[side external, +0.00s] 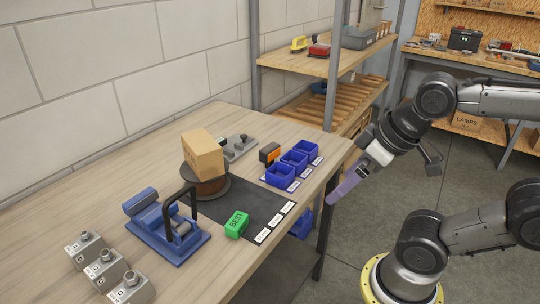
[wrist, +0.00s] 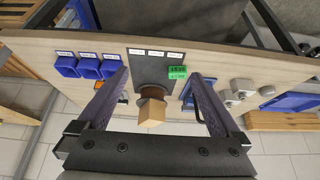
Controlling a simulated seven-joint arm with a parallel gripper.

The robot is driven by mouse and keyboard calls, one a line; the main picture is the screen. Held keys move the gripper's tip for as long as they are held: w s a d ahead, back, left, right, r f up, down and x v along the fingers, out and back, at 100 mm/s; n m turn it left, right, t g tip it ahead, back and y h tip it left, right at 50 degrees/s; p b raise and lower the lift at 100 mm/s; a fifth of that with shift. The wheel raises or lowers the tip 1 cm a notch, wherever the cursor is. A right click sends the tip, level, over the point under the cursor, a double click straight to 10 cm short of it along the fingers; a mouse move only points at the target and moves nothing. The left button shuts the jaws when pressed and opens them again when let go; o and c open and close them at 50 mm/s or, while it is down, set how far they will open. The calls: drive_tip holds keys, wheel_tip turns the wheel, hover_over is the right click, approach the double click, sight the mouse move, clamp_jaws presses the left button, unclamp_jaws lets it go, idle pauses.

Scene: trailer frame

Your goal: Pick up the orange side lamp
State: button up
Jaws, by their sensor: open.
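The orange side lamp (side external: 269,153), a small orange and black block, sits on the wooden table behind the row of blue bins. My gripper (side external: 333,200) hangs off the table's right edge, to the right of the bins and apart from the lamp. Its purple fingers are spread with nothing between them; the gripper also shows in the wrist view (wrist: 158,74).
Blue bins (side external: 293,160) stand along the near edge. A cardboard box (side external: 203,154) rests on a brown round spool (side external: 206,187). A green block (side external: 237,223) lies on a dark mat (side external: 262,203). A blue clamp fixture (side external: 160,222) and grey blocks (side external: 104,268) stand at left.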

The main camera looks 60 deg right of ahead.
drive_tip(key=w+r+n+t, duration=0.1)
drive_tip(key=w+r+n, duration=0.1)
drive_tip(key=w+r, duration=0.35)
drive_tip(key=m+g, duration=0.2)
drive_tip(key=m, duration=0.1)
hover_over(270, 147)
drive_tip(key=s, duration=0.5)
wheel_tip(270, 147, down, 8)
drive_tip(key=x, duration=1.3)
drive_tip(key=shift+r, duration=0.1)
drive_tip(key=c, duration=1.1)
drive_tip(key=shift+c, duration=0.6)
